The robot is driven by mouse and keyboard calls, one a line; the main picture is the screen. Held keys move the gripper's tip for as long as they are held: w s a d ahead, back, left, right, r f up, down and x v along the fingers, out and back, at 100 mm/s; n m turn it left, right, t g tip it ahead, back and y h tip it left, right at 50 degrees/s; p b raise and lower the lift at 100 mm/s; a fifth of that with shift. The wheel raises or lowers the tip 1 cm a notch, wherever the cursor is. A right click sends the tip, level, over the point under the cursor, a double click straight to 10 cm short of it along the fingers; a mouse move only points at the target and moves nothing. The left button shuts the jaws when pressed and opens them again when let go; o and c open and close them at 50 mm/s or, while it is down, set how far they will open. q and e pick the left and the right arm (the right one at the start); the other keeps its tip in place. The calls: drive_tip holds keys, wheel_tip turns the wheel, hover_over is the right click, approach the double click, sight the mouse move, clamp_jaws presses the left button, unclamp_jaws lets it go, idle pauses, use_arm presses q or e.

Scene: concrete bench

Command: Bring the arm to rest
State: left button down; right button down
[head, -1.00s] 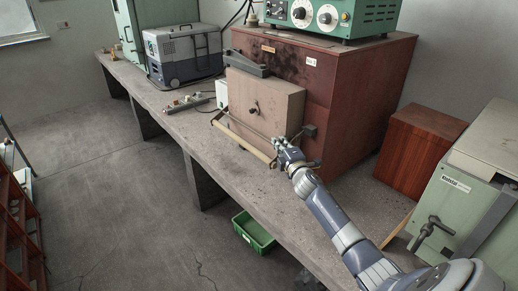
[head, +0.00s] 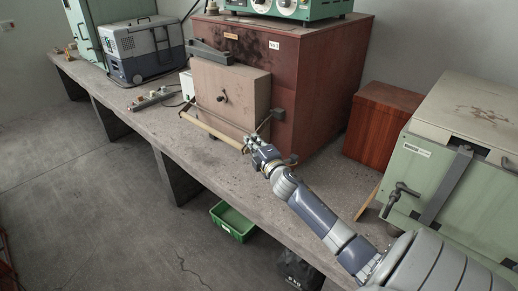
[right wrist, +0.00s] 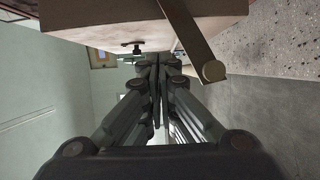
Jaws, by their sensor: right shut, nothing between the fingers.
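My right gripper (head: 251,142) is shut and empty, in front of the lower right corner of the beige door (head: 225,98) of a dark red furnace-like box (head: 320,72). The gripper is close to the right end of a pale bar (head: 208,128) along the door's foot; in the head view I cannot tell if they touch. In the right wrist view the closed fingers (right wrist: 158,66) have nothing between them, and the bar's round end (right wrist: 214,71) is just right of them, apart. The door looks closed. My left gripper is not in view.
The concrete bench (head: 145,117) carries a grey and blue cooler box (head: 146,53), a power strip (head: 154,97), a reddish wooden box (head: 379,122) and a green machine with a lever (head: 405,190). A green crate (head: 232,222) and a black bag (head: 297,270) are below. The floor at left is open.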

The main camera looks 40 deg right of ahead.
drive_tip(key=s+a+f+m+g+y, duration=0.2)
drive_tip(key=s+a+f+m+g, duration=0.55)
drive_tip(key=s+a+f, duration=0.8)
drive_tip(key=s+a+f+m+g+y, duration=0.1)
drive_tip(key=s+a+m+g+y, duration=0.15)
drive_tip(key=s+a, duration=0.7)
drive_tip(key=s+a+f+m+g+y, duration=0.2)
drive_tip(key=s+a+g, duration=0.2)
drive_tip(key=s+a, duration=0.55)
wheel_tip(320, 180, down, 24)
drive_tip(key=s+d, duration=0.2)
drive_tip(key=s, duration=0.1)
drive_tip(key=s+d+f+g, duration=0.2)
drive_tip(key=s+d+f, duration=0.1)
drive_tip(key=s+f, duration=1.4)
drive_tip(key=shift+h, duration=0.35)
